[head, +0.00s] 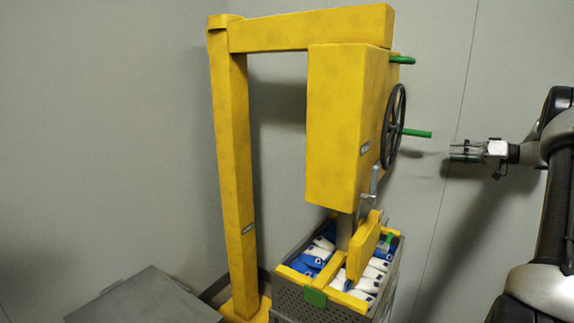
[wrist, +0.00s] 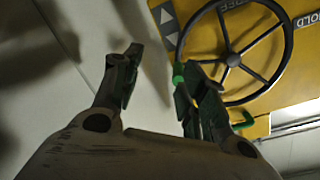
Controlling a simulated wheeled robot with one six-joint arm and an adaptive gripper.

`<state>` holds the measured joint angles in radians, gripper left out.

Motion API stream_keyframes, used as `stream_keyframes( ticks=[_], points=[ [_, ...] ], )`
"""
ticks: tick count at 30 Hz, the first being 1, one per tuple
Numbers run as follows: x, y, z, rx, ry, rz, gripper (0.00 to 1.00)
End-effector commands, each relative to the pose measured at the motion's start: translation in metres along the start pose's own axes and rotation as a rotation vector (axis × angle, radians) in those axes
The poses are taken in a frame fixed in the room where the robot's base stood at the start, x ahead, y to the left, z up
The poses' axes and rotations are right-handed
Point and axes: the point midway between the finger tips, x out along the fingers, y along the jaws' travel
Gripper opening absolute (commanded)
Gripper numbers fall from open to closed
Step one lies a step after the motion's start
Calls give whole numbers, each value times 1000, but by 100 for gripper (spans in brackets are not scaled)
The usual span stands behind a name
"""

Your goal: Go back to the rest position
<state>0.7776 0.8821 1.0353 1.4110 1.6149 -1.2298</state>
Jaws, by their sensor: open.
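My gripper (head: 455,151) is open and empty, in the air to the right of the yellow machine (head: 337,130) in the head view. Its fingers point left toward the black handwheel (head: 394,126) and its green handle (head: 417,133), with a visible gap in the head view. In the wrist view the two fingers (wrist: 157,66) are spread with nothing between them. The handwheel (wrist: 228,56) shows beyond the right finger, and the green handle's tip (wrist: 178,72) appears right beside that finger; contact there cannot be told.
A perforated crate (head: 290,295) of blue and white packs stands under the machine, with a yellow clamp frame over it. A second green handle (head: 402,60) sticks out higher up. A grey box (head: 145,300) lies at the lower left. The grey wall stands behind.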

Motion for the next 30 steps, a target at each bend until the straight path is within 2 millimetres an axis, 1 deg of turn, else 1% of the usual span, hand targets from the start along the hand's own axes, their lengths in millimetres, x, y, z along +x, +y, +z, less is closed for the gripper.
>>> stream_keyframes(
  ticks=[1, 2, 3, 4, 5, 6, 8, 9, 11, 12, 14, 15, 17, 18, 20, 21, 23, 24, 27, 30],
  points=[
    [-1, 12, 23, 106, -34, 36, 42],
    [-2, 18, 36, 166, -56, 59, 42],
    [-5, 23, 53, 251, -87, 96, 42],
    [-8, 24, 66, 316, -113, 129, 42],
    [-12, 23, 79, 382, -143, 166, 42],
    [-15, 18, 97, 468, -188, 219, 42],
    [-18, 6, 121, 578, -254, 299, 42],
    [-20, -6, 133, 634, -296, 351, 42],
    [-23, -24, 151, 701, -355, 427, 42],
    [-25, -39, 161, 736, -393, 479, 42],
    [-29, -63, 176, 775, -447, 561, 42],
    [-32, -81, 186, 793, -483, 619, 42],
    [-38, -110, 201, 804, -535, 708, 42],
    [-42, -130, 211, 801, -566, 767, 42],
    [-49, -160, 224, 781, -606, 850, 42],
    [-54, -178, 232, 759, -628, 900, 42],
    [-62, -206, 244, 713, -656, 968, 42],
    [-67, -223, 252, 676, -671, 1006, 42],
    [-79, -261, 271, 562, -701, 1082, 42],
    [-91, -295, 289, 424, -723, 1123, 42]
  ],
)
